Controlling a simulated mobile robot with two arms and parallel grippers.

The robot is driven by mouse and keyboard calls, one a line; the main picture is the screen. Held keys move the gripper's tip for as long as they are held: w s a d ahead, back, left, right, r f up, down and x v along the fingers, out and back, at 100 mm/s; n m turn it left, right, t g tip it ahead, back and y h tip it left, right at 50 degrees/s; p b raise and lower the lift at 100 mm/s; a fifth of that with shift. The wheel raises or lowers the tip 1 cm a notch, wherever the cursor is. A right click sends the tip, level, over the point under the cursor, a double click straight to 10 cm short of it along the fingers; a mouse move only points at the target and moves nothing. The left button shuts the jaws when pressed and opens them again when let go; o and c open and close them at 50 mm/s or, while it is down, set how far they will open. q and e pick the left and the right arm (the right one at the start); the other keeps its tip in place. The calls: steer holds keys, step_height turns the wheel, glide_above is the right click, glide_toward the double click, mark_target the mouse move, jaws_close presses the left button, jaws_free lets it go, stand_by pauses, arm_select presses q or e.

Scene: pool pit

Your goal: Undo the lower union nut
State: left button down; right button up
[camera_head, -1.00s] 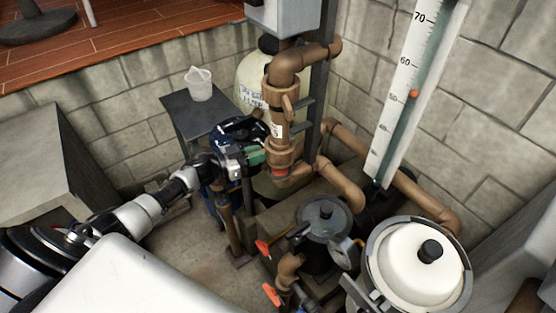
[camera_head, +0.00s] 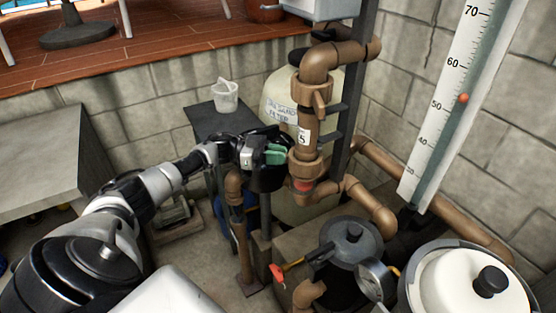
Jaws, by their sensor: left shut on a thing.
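The lower union nut (camera_head: 306,172) is a brown ribbed collar low on the upright brown pipe (camera_head: 308,133), with a red band just beneath it. The upper union nut (camera_head: 314,95) sits higher on the same pipe. My left gripper (camera_head: 285,160), black with green parts, reaches in from the left at the lower nut's height. It is shut on the lower union nut, at the nut's left side. The gripper body hides the fingertips and part of the nut's near left side. My right gripper is not in view.
A pale filter tank (camera_head: 284,98) stands behind the pipe. A dark-lidded pot (camera_head: 351,242), a gauge (camera_head: 373,280) and a white-lidded vessel (camera_head: 450,285) crowd the lower right. A large thermometer scale (camera_head: 455,100) stands right.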

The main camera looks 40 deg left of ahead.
arm_select(q)
steer(key=shift+w+a+r, duration=0.1)
steer(key=shift+w+r, duration=0.15)
steer(key=shift+r, duration=0.6)
steer(key=c, duration=1.3)
jaws_free()
steer(key=shift+s, duration=0.1)
steer(key=shift+o, duration=1)
steer(key=shift+s+d, duration=0.15)
steer(key=shift+d, duration=0.1)
steer(key=shift+a+f, duration=0.15)
steer(key=shift+f, duration=0.1)
steer(key=shift+a+f, duration=0.1)
steer(key=shift+a, duration=0.1)
steer(key=b+v, duration=0.3)
steer(key=v, duration=0.7)
steer(key=shift+s, duration=0.2)
